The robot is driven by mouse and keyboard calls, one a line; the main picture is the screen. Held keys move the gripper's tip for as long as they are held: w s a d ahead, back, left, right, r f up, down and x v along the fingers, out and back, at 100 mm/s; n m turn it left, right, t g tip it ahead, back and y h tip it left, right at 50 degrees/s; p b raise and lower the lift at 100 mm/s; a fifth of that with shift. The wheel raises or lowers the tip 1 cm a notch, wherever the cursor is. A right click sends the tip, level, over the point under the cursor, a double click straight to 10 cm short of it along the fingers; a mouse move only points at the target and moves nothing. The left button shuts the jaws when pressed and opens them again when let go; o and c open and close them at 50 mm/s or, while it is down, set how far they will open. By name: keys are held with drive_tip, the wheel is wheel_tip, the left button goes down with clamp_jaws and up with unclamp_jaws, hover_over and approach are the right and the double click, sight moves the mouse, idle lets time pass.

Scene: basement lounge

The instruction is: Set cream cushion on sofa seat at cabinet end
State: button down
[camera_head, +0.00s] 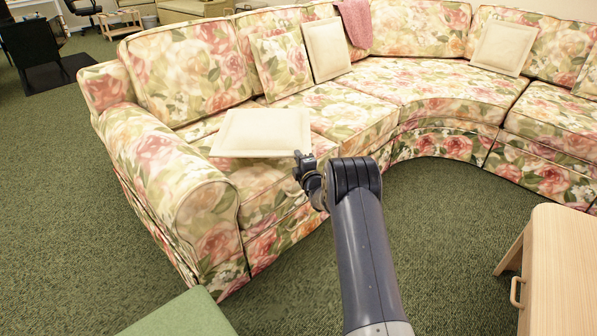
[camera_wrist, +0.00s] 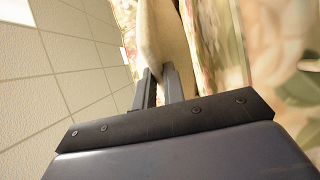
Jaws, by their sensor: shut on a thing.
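A cream cushion (camera_head: 262,132) lies roughly flat over the left end of the floral sofa's seat (camera_head: 318,106), near the left armrest. I cannot tell whether it touches the seat or hangs just above it. My gripper (camera_head: 300,165) is at the cushion's near right corner. In the wrist view my gripper (camera_wrist: 159,82) has its fingers shut on the edge of the cream cushion (camera_wrist: 165,45). Two more cream cushions lean on the backrest, one left of centre (camera_head: 326,50) and one at the right (camera_head: 503,47). No cabinet is clearly identifiable beside the sofa.
A floral cushion (camera_head: 281,64) leans on the backrest, and a pink throw (camera_head: 355,22) hangs over it. A light wood piece with a handle (camera_head: 562,270) stands at the lower right. A green surface (camera_head: 182,316) is at the lower left.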

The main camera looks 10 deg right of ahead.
drive_tip(key=shift+f+b, duration=0.6)
drive_tip(key=shift+f, duration=1.3)
drive_tip(key=shift+f, duration=0.15)
drive_tip(key=c, duration=1.5)
unclamp_jaws()
drive_tip(key=s+d+p, duration=0.1)
drive_tip(key=s+p, duration=0.2)
drive_tip(key=s, duration=0.9)
drive_tip(key=shift+d, duration=0.35)
